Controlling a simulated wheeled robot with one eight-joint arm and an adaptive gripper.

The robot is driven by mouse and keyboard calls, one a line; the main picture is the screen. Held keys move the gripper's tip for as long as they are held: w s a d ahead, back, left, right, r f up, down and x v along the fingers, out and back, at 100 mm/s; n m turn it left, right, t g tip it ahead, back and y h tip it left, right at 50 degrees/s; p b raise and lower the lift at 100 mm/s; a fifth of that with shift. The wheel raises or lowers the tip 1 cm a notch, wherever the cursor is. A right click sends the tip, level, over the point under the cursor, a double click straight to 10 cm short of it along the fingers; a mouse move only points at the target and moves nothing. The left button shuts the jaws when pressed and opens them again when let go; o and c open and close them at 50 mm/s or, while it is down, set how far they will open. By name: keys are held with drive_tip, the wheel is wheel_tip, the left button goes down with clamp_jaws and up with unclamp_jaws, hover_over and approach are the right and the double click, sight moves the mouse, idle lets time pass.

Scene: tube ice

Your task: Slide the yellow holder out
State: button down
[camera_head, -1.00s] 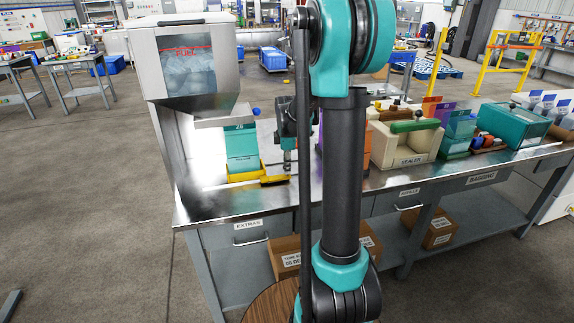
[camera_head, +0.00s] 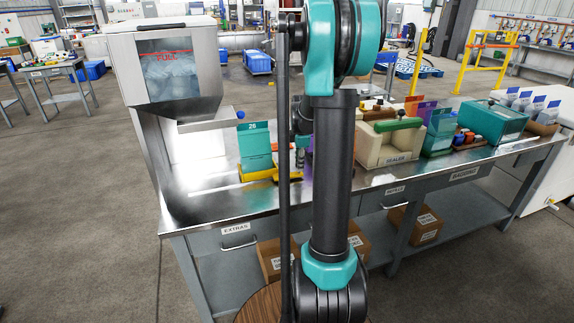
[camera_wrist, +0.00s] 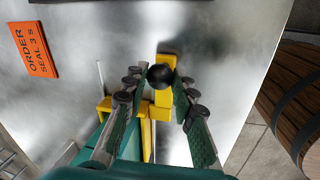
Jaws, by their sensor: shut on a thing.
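The yellow holder (camera_head: 258,175) sits on the steel bench top at the foot of a teal numbered pouch or box (camera_head: 254,147). In the wrist view, its yellow bar (camera_wrist: 165,98) lies between the two fingers of my gripper (camera_wrist: 159,82), beside a black round knob (camera_wrist: 160,76). My gripper is shut on the yellow holder's bar. In the head view, my gripper (camera_head: 299,158) is at the holder's right end, partly hidden by my arm. The exact finger contact is hard to see.
An ice bin (camera_head: 170,65) with a chute stands behind left of the holder. A cream sealer (camera_head: 390,145) and teal boxes stand to the right. The bench's front left is bare. A wooden barrel (camera_wrist: 295,100) stands beyond the edge in the wrist view.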

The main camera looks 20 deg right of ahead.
drive_tip(key=shift+d, duration=3)
drive_tip(key=c, duration=1.3)
unclamp_jaws()
drive_tip(key=shift+o, duration=0.4)
drive_tip(key=shift+r, duration=0.15)
drive_tip(key=shift+s+r, duration=0.1)
drive_tip(key=shift+r, duration=0.2)
wheel_tip(320, 180, up, 11)
drive_tip(key=s, duration=0.2)
drive_tip(key=shift+a, duration=0.25)
